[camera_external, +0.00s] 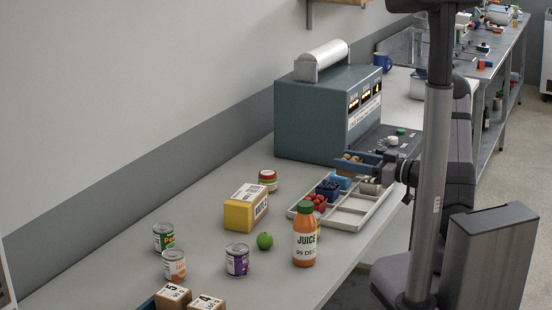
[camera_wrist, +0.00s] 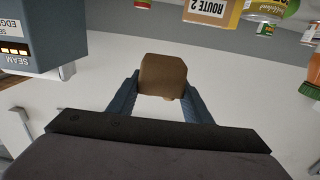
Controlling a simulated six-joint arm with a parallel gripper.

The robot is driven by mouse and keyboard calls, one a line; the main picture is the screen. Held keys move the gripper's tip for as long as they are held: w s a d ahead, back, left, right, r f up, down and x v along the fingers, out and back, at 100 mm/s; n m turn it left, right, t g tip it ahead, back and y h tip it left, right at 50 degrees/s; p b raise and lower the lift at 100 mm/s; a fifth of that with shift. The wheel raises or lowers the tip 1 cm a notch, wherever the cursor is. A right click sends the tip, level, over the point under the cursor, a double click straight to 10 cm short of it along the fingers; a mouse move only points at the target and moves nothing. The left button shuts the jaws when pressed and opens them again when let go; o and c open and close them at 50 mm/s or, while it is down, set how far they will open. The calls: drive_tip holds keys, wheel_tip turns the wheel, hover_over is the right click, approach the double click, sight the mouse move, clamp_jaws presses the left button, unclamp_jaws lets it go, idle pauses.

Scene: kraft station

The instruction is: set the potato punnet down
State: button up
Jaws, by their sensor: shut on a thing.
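The potato punnet, of which brown contents (camera_external: 352,156) show, is held up between the blue fingers of my gripper (camera_external: 358,164), above the back part of the white divided tray (camera_external: 346,217). In the wrist view a brown rounded shape (camera_wrist: 163,74) sits between the two fingers of my gripper (camera_wrist: 163,88), which are shut on it. The punnet's underside and its height over the tray are hard to judge. The tray holds a punnet of red fruit (camera_external: 318,202) and a punnet of dark blue fruit (camera_external: 328,189); several front compartments look empty.
The grey-blue machine (camera_external: 318,118) stands behind the tray. The juice bottle (camera_external: 305,238) stands close to the tray's front left. A yellow box (camera_external: 240,212), a green fruit (camera_external: 265,241) and several cans (camera_external: 237,261) stand to the left. A light blue item (camera_external: 341,182) lies in the tray.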

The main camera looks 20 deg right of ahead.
sight(349, 174)
wheel_tip(349, 174, down, 4)
drive_tip(key=b, duration=0.4)
idle(0.4)
drive_tip(key=shift+f+p, duration=0.4)
drive_tip(key=shift+f, duration=4.3)
drive_tip(key=shift+f, duration=0.2)
drive_tip(key=o, duration=1.1)
